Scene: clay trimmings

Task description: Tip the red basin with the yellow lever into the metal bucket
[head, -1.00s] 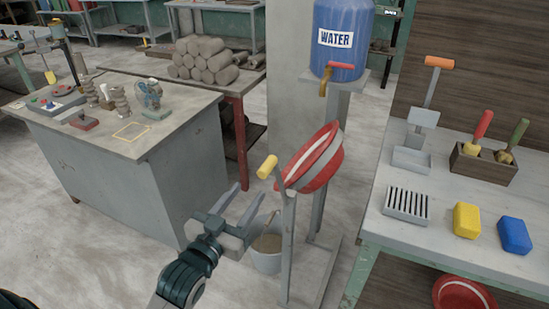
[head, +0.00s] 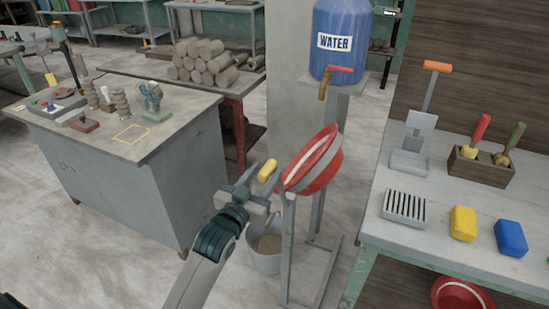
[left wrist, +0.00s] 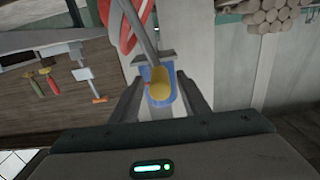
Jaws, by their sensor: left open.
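The red basin (head: 330,174) with pale bands is mounted tilted on a grey stand; part of it also shows in the left wrist view (left wrist: 113,22). The yellow lever (head: 267,171) sticks out at the basin's left. The metal bucket (head: 266,262) stands on the floor below, partly hidden by my left arm and the stand. My left gripper (head: 256,190) is open, just below and left of the lever. In the left wrist view the lever's yellow end (left wrist: 160,84) appears between the open fingers; contact cannot be told. My right gripper is not in view.
A blue water tank (head: 341,25) with a tap stands behind the basin. A grey-topped bench (head: 450,186) with tools and coloured blocks is at right. A grey workbench (head: 150,185) with small items is at left. Open floor lies between.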

